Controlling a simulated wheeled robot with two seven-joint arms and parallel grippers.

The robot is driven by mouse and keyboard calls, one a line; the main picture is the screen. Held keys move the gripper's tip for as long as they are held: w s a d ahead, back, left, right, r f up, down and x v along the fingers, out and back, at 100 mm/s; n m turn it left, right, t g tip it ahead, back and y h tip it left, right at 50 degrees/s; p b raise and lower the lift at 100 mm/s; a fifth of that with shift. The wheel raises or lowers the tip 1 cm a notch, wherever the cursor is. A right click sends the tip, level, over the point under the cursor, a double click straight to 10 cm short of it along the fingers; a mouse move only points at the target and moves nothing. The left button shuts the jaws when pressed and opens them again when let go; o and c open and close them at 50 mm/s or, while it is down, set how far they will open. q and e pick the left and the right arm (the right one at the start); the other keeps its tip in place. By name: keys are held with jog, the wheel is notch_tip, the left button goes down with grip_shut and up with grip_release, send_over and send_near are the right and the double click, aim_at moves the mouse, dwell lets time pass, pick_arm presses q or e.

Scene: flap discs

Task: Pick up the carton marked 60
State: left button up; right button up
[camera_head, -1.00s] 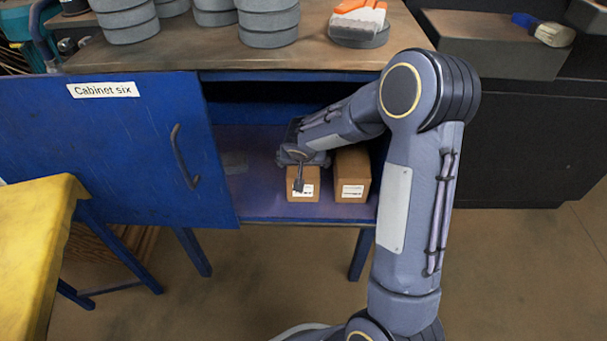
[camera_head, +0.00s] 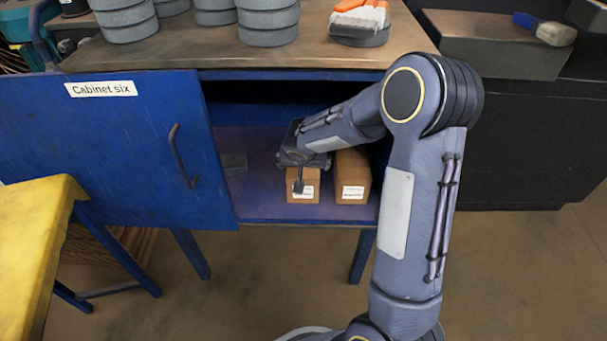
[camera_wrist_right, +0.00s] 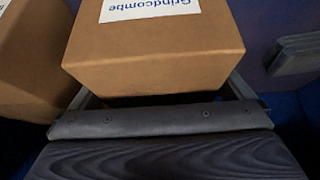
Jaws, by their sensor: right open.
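Two brown cartons with white labels stand side by side in the open blue cabinet. The left carton (camera_head: 313,179) is the smaller-looking one in the head view. The right carton (camera_head: 352,172) stands just beside it. My right gripper (camera_head: 299,181) is over the left carton and partly covers it. In the right wrist view the open fingers of this gripper (camera_wrist_right: 163,92) lie on either side of a carton (camera_wrist_right: 150,62) whose label reads "Grindcombe". Another carton (camera_wrist_right: 30,65) shows at the left edge. No mark 60 is readable. My left gripper is out of view.
The cabinet door (camera_head: 140,150), labelled "Cabinet six", stands open at the left. Grey discs (camera_head: 268,20) are stacked on the top above. A yellow-topped table (camera_head: 35,230) is at lower left.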

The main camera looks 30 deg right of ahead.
dwell(0.3)
jog(key=c, duration=1.6)
jog(key=shift+c, duration=0.5)
jog(key=shift+r, duration=0.1)
